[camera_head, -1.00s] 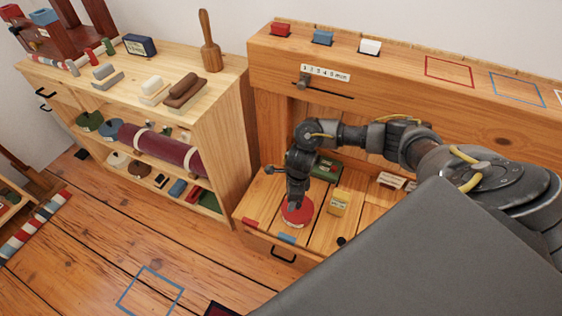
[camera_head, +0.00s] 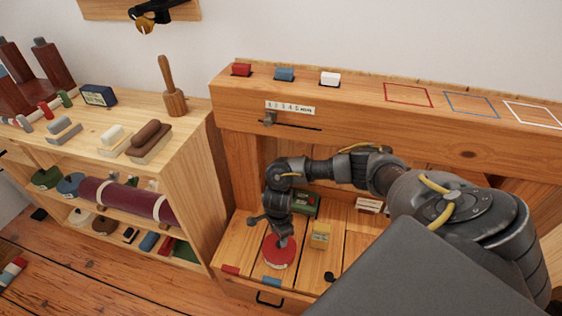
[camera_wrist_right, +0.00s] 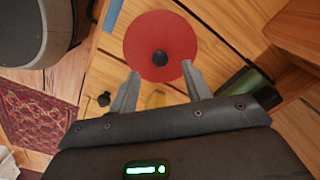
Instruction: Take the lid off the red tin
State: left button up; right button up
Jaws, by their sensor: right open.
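The red tin (camera_head: 279,254) stands on the low wooden bench at the foot of the large timber frame. In the right wrist view its round red lid (camera_wrist_right: 150,33) with a dark knob (camera_wrist_right: 159,58) lies just beyond my fingertips. My right gripper (camera_head: 283,238) is above the tin in the head view, pointing down, and hides part of the lid. In the wrist view the right gripper (camera_wrist_right: 158,72) has its fingers apart, with the knob between and slightly ahead of the tips. I cannot tell whether the fingers touch the lid. My left gripper is not in view.
A yellow box (camera_head: 320,234) stands close right of the tin, and a green box (camera_head: 306,203) behind it. A black knob (camera_head: 329,277) is near the bench's front edge. A wooden shelf unit (camera_head: 190,170) with brushes and rolls stands at left.

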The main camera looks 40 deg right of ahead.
aim_at(279, 243)
notch_tip(279, 243, down, 4)
jog(key=shift+d, duration=0.1)
jog(key=shift+f+b, duration=0.3)
jog(key=shift+f, duration=0.05)
jog(key=shift+w+f, duration=0.1)
jog(key=shift+f, duration=0.05)
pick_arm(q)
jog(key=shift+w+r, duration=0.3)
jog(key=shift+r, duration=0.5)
pick_arm(e)
jog(key=shift+c, duration=0.4)
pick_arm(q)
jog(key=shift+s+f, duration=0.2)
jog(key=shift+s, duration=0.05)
pick_arm(e)
jog(key=c, duration=1)
